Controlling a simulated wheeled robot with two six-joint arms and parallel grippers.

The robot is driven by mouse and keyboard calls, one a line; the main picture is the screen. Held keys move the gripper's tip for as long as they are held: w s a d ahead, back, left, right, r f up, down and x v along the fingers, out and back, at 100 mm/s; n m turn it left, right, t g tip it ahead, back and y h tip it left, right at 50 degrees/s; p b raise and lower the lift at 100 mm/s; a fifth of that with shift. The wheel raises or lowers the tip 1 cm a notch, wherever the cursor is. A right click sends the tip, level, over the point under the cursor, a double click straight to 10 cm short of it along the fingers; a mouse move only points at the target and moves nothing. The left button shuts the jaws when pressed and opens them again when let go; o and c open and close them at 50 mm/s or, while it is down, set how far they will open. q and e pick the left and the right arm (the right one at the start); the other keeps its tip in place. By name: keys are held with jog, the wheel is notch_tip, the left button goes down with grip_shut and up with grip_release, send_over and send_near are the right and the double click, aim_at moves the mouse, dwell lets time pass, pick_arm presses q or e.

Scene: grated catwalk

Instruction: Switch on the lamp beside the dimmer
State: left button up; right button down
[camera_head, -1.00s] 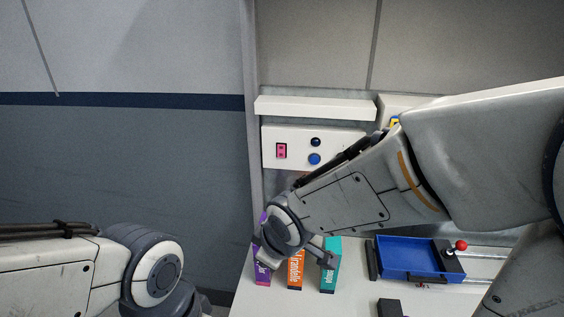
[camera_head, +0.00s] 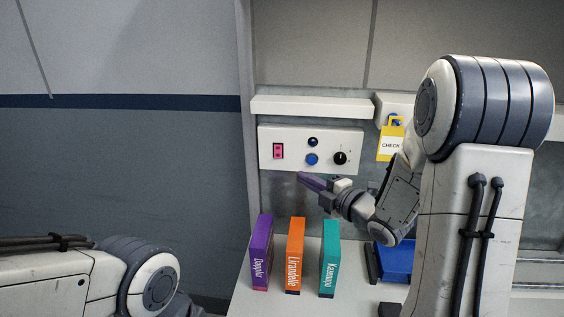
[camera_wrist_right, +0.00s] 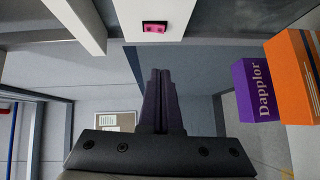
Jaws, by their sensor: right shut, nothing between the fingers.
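A white wall panel (camera_head: 268,159) carries a pink rocker switch (camera_head: 278,151) on its left, a dark round dome (camera_head: 313,141), a blue round button (camera_head: 311,159) below it, and a black knob (camera_head: 340,157) with a pointer mark at right. I cannot tell from its look whether the dome is lit. My right gripper (camera_head: 304,178) is shut and empty, its purple fingers just below the panel, pointing left. In the right wrist view the shut fingers (camera_wrist_right: 160,78) show below the pink switch (camera_wrist_right: 154,27), apart from it. My left gripper is out of view; only that arm shows.
Purple (camera_head: 261,250), orange (camera_head: 295,254) and teal (camera_head: 329,257) boxes stand on the white counter below. A blue tray (camera_head: 397,262) is partly behind my right arm. A yellow "CHECK" tag (camera_head: 390,146) hangs right of the panel. A white ledge (camera_head: 312,107) juts out above it.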

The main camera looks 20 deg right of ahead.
jog(key=p, duration=0.4)
send_near(274, 156)
jog(key=w+a, duration=0.1)
jog(key=a, duration=0.3)
jog(key=w, duration=0.1)
jog(key=w+d+p, duration=0.1)
jog(key=w, duration=0.1)
jog(key=w+p, duration=0.1)
jog(key=shift+w+d+f, duration=0.2)
jog(key=shift+d+f, duration=0.1)
jog(key=shift+d, duration=0.05)
